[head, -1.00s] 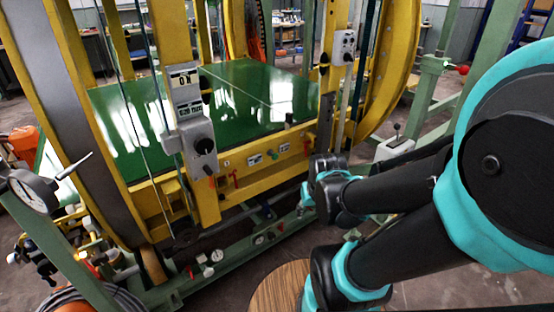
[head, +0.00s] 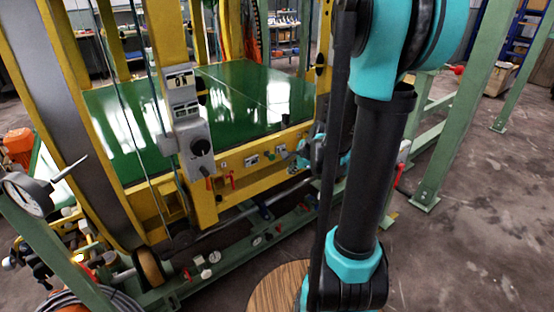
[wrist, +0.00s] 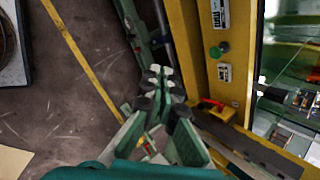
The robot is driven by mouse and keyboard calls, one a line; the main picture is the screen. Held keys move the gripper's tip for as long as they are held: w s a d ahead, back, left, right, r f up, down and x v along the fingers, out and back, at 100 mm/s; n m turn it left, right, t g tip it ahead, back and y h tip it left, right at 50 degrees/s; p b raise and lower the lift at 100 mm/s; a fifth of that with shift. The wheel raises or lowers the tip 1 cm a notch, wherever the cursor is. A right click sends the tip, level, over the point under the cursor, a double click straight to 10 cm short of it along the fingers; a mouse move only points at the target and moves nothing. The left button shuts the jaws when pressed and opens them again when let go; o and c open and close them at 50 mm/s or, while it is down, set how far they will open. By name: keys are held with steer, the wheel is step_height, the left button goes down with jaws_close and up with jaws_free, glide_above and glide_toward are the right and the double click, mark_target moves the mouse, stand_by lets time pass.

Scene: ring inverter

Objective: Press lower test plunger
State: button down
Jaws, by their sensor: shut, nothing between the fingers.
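In the wrist view a green round knob (wrist: 222,47) sits on a yellow beam between two white label plates. A red part (wrist: 210,103) with a dark body sits lower on the same beam. I cannot tell which of these, if either, is the lower test plunger. My gripper (wrist: 161,76) is shut and empty, with its pale fingertips together to the left of the yellow beam and apart from the green knob in the picture. In the head view my arm hides most of the gripper and the right end of the yellow rail.
The yellow rail (head: 235,188) of the ring frame runs below a shiny green platform (head: 245,88). A grey control box (head: 184,100) hangs on a yellow post. A dial gauge (head: 27,194) is at the left, a round wooden top (head: 272,288) in front. Open floor (head: 470,220) lies right.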

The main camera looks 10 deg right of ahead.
steer(key=w+d+f+m+t+y, duration=0.1)
steer(key=w+d+f+m, duration=0.1)
steer(key=w+m, duration=0.9)
steer(key=shift+w+d+f+m+t, duration=0.2)
steer(key=shift+w+d+m+t, duration=0.15)
steer(key=shift+d+m, duration=0.2)
glide_toward(273, 160)
step_height(273, 160, down, 4)
steer(key=shift+w+a+f, duration=0.1)
steer(key=shift+w+a, duration=0.2)
steer(key=shift+w, duration=0.3)
steer(key=shift+w+a, duration=0.25)
steer(key=shift+w, duration=0.35)
steer(key=shift+w+a+f, duration=0.1)
steer(key=shift+w+a, duration=0.2)
steer(key=shift+w, duration=0.3)
